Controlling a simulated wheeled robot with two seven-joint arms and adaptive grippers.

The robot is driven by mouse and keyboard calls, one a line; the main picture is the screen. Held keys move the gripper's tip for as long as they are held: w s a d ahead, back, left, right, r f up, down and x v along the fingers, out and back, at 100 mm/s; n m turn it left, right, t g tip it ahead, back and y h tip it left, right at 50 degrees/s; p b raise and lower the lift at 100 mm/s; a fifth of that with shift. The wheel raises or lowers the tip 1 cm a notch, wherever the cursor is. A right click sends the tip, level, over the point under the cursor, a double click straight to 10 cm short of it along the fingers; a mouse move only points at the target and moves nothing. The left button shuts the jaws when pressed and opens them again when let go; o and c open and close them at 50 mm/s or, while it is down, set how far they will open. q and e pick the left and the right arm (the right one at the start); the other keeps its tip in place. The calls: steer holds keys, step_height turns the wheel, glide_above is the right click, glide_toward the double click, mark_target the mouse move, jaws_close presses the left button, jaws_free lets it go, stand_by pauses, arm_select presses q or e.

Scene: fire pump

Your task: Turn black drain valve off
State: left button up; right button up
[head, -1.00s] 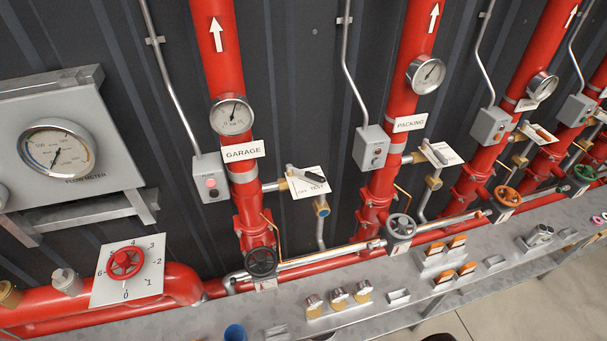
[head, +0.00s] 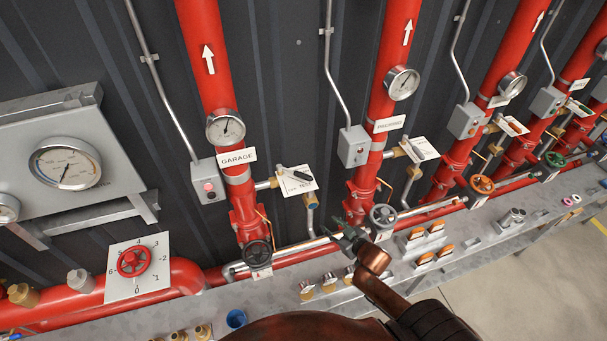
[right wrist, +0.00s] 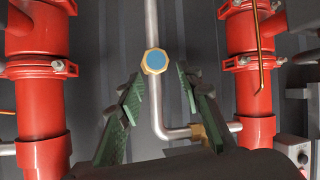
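A black handwheel (head: 257,254) sits at the foot of the red pipe labelled GARAGE in the head view. A grey handwheel (head: 383,216) sits at the foot of the pipe to its right. My right gripper (head: 346,237) is in front of the pipes, right of the black handwheel and close to the grey one in the picture. In the right wrist view its green fingers (right wrist: 158,85) are spread, with nothing held. A brass fitting with a blue face (right wrist: 154,61) on a grey pipe shows beyond them. No black handwheel shows there. My left gripper is not in view.
A red handwheel (head: 133,262) on a numbered white plate is at the left. An orange handwheel (head: 482,184) is farther right. A lever valve (head: 296,175) with a white TEST plate is above. A metal ledge (head: 482,238) with small switches runs below the pipes.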

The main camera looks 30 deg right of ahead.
steer(key=w+r+n+t+y, duration=0.35)
steer(key=w+r, duration=0.25)
steer(key=r, duration=0.4)
steer(key=n+y+p, duration=0.1)
steer(key=n+y, duration=0.2)
steer(key=y, duration=0.3)
glide_toward(307, 176)
steer(key=x, duration=0.4)
steer(key=shift+g, duration=0.35)
steer(key=x, duration=0.2)
steer(key=p+x, duration=0.1)
steer(key=x, duration=0.3)
steer(key=shift+w+d+f+p, duration=0.1)
steer(key=shift+d+f+p, duration=0.05)
steer(key=shift+f+p, duration=0.25)
steer(key=shift+w+a+f, duration=0.1)
steer(key=shift+w+a, duration=0.3)
steer(key=shift+w, duration=0.2)
steer(key=shift+c, duration=0.3)
jaws_close()
